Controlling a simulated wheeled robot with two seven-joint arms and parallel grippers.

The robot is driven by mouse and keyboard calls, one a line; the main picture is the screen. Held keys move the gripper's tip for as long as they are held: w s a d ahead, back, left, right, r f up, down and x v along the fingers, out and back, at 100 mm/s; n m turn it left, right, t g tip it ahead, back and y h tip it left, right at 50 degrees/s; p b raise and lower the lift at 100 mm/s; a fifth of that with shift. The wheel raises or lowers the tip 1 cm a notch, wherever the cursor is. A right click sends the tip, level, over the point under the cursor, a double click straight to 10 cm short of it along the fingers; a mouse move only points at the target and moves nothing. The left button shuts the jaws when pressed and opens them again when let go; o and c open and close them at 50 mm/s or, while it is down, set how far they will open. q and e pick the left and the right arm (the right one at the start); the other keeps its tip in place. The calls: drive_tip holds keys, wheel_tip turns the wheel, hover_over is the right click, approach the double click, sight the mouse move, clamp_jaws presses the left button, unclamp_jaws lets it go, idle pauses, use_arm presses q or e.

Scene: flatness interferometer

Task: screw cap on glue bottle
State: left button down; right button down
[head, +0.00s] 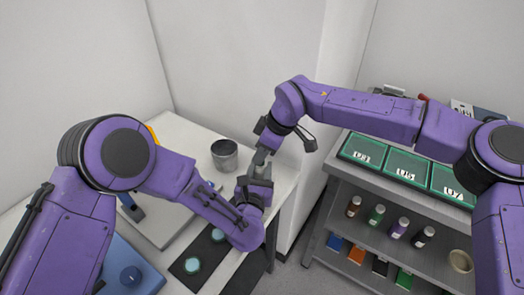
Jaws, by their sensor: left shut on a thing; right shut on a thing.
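My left gripper (255,183) is at the right end of the light bench, pointing up and shut on what looks like the glue bottle, mostly hidden by the fingers. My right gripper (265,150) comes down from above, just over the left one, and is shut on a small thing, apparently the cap. The two grippers nearly meet, one above the other. The cap and the bottle's neck are too small and covered to tell whether they touch or how the cap sits.
A metal cup (225,155) stands close behind the grippers on the bench (180,130). Teal round pieces (192,265) lie on a dark mat at the front. A grey shelf cart (330,205) to the right holds green trays (406,165) and small bottles (377,214).

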drive_tip(key=m+t, duration=0.1)
drive_tip(key=m, duration=0.2)
drive_tip(key=shift+h, duration=0.3)
drive_tip(key=c, duration=1)
unclamp_jaws()
drive_tip(key=shift+r, duration=2.25)
drive_tip(key=shift+c, duration=0.3)
